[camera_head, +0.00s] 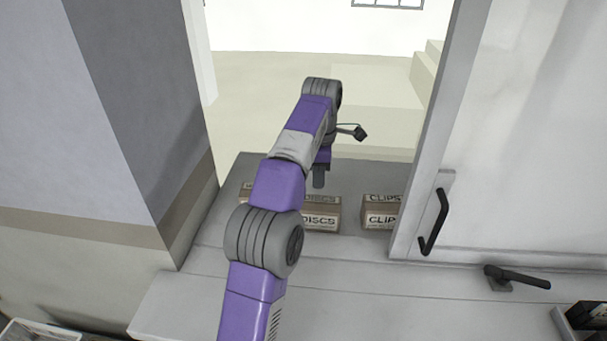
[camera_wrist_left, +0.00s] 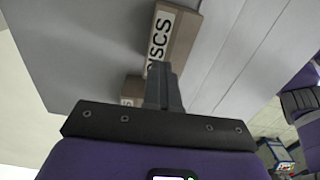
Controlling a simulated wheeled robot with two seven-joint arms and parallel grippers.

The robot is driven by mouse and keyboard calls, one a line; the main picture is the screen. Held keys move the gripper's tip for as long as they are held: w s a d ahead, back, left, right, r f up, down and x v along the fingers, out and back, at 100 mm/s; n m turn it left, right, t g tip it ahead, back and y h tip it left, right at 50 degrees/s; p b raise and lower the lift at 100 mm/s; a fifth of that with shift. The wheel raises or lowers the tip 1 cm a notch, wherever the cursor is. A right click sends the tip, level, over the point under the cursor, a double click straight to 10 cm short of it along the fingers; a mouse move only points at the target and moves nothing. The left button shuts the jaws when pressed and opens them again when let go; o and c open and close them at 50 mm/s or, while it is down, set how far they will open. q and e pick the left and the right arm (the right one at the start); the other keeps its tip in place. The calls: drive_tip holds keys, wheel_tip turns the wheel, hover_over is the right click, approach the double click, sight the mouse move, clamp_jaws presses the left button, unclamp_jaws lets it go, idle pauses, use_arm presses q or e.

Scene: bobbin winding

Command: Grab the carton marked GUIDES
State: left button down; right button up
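No readable GUIDES label shows. A carton (camera_head: 246,188) at the left of the row is mostly hidden behind my left arm, its lettering unreadable; a carton in the left wrist view (camera_wrist_left: 131,87) beside DISCS is partly hidden too. The DISCS carton (camera_head: 323,214) stands in the middle and also shows in the left wrist view (camera_wrist_left: 178,38). The CLIPS carton (camera_head: 380,213) stands to the right. My left gripper (camera_head: 319,177) points down above and behind the DISCS carton. Its fingers (camera_wrist_left: 164,88) overlap as one narrow shape, with no carton visibly held. My right gripper is out of view.
The cartons stand on a grey counter (camera_head: 218,263) in an opening between a left wall (camera_head: 180,208) and a white panel (camera_head: 510,150) with a black handle (camera_head: 434,222). A black lever (camera_head: 517,278) lies at right. The counter's front is clear around my arm.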

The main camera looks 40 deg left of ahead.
use_arm(q)
drive_tip(key=shift+w+d, duration=0.4)
drive_tip(key=shift+d, duration=0.4)
drive_tip(key=shift+w+d, duration=0.35)
drive_tip(key=shift+d, duration=0.45)
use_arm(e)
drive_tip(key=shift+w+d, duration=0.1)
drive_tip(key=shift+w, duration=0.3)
use_arm(q)
drive_tip(key=c, duration=1.8)
unclamp_jaws()
drive_tip(key=shift+c, duration=0.2)
drive_tip(key=o, duration=1.5)
drive_tip(key=shift+c, duration=0.2)
drive_tip(key=shift+r, duration=0.1)
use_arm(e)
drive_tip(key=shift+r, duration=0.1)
